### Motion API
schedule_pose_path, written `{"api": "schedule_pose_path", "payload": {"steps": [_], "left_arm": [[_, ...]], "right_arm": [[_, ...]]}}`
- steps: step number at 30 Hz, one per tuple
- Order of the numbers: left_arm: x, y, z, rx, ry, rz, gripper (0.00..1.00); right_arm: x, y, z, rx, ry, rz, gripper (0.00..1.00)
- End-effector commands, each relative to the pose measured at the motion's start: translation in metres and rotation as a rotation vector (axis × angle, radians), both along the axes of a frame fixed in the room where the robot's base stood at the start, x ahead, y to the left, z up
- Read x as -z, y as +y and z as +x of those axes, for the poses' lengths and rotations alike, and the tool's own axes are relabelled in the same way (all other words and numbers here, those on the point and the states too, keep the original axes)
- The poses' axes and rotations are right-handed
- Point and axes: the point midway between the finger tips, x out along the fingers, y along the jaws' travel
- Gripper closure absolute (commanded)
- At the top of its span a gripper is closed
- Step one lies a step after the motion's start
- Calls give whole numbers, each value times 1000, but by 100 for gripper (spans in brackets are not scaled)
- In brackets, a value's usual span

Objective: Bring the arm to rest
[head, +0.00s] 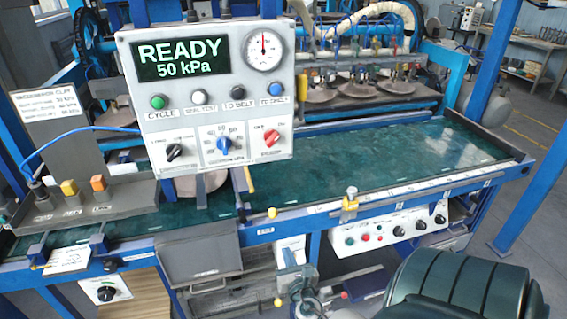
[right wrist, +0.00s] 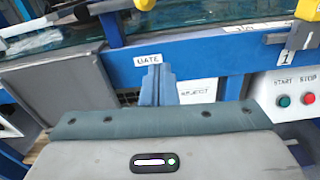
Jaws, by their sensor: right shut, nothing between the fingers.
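My right gripper (right wrist: 157,70) has two blue fingers that lie together, shut and empty. In the right wrist view it points at the blue front beam of the bench, just under a white GATE label (right wrist: 148,60). In the head view the right gripper (head: 289,257) shows small and low, below the front beam and near a white label. Nothing is held by it. My left gripper is in neither view.
A control panel (head: 205,145) reading READY 50 kPa stands over the green belt (head: 400,160). Round plates hang under the rear head.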

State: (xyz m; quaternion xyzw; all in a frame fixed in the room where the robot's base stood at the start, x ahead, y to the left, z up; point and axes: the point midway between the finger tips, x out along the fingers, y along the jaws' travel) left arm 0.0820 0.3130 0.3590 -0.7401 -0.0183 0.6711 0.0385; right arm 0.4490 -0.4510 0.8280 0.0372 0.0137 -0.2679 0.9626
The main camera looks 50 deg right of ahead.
Motion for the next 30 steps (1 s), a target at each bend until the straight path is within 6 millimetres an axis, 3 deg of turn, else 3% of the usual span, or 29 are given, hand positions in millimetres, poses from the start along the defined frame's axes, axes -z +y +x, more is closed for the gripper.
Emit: {"api": "schedule_pose_path", "payload": {"steps": [6, 24, 28, 30], "left_arm": [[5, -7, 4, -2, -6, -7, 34], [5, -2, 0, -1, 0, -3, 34], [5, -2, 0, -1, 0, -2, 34], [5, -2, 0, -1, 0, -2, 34]], "right_arm": [[-1, 8, -13, 0, -1, -1, 100], [0, 8, -14, 1, 0, 1, 100], [23, 6, -17, 14, 20, 78, 100], [55, 3, -22, 37, 43, 185, 100]]}}
